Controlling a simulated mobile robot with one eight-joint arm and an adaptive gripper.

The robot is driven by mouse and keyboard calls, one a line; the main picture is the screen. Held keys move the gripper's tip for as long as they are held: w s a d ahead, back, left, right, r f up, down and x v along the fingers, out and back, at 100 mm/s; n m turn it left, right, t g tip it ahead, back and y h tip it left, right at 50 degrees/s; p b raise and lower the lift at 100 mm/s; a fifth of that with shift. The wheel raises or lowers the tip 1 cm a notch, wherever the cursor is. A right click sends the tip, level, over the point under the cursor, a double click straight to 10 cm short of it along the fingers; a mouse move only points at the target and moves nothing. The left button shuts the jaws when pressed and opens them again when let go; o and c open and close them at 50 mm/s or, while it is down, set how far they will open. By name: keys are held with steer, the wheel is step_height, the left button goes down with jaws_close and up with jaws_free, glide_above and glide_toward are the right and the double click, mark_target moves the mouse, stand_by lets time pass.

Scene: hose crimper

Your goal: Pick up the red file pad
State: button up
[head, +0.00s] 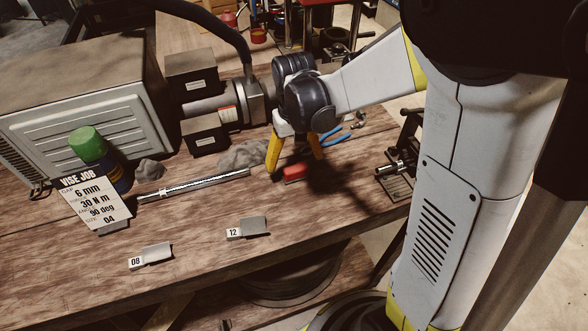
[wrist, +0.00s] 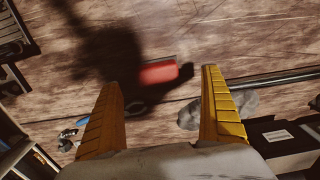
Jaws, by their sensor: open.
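The red file pad (head: 295,172) is a small red block on the wooden bench, directly below and between my fingers in the head view. In the wrist view the red file pad (wrist: 158,73) lies ahead of my fingertips, between the two finger lines, and apart from them. My gripper (head: 296,158) has yellow fingers that are spread and empty, pointing down above the bench. In the wrist view my gripper (wrist: 160,85) shows both fingers wide apart with nothing between them.
A metal bar (head: 195,186) lies left of the pad, near a grey rag (head: 243,155). Small blocks marked 12 (head: 252,227) and 08 (head: 155,255) sit near the front edge. The crimper box (head: 85,95) stands left; a black fixture (head: 398,165) stands right.

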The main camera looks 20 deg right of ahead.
mark_target(296, 167)
steer(key=f, duration=0.2)
steer(key=f+b, duration=0.2)
steer(key=f, duration=0.1)
steer(key=shift+w+d+f, duration=0.1)
steer(key=shift+d+f, duration=0.15)
steer(key=shift+f, duration=0.05)
steer(key=shift+r, duration=0.1)
steer(key=c, duration=1.5)
